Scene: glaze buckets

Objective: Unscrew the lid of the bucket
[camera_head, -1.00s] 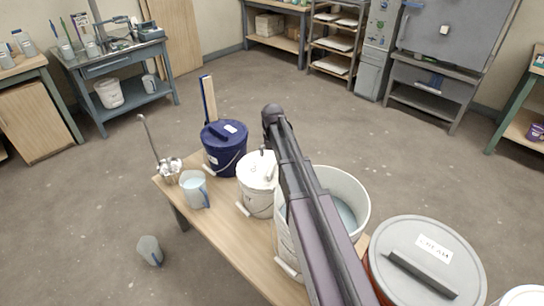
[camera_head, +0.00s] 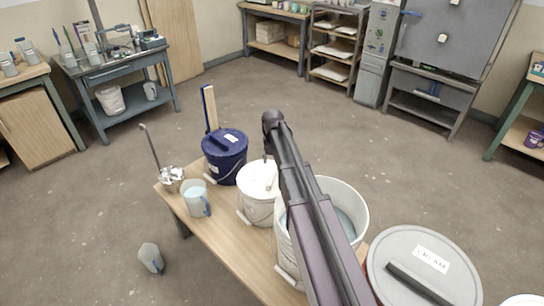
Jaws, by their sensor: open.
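A white bucket (camera_head: 257,211) with a white lid (camera_head: 254,177) stands upright on the wooden table. The lid sits on its rim, and its right part is covered by my arm. My arm reaches up across the middle of the picture and bends down over this lid. A small grey part of my gripper (camera_head: 268,170) shows beside the arm, at the lid. The rest of the gripper is hidden behind the arm. It is open, and I cannot tell whether it touches the lid. A dark blue bucket (camera_head: 226,165) with a lid and bar handle stands behind on the left.
The wooden table (camera_head: 232,243) also holds a jug (camera_head: 195,199), a metal holder with a ladle (camera_head: 171,178) and an open white bucket (camera_head: 352,191) of pale liquid. A large grey-lidded bucket (camera_head: 431,258) stands front right. Another jug (camera_head: 151,257) is lower left. The floor behind is clear.

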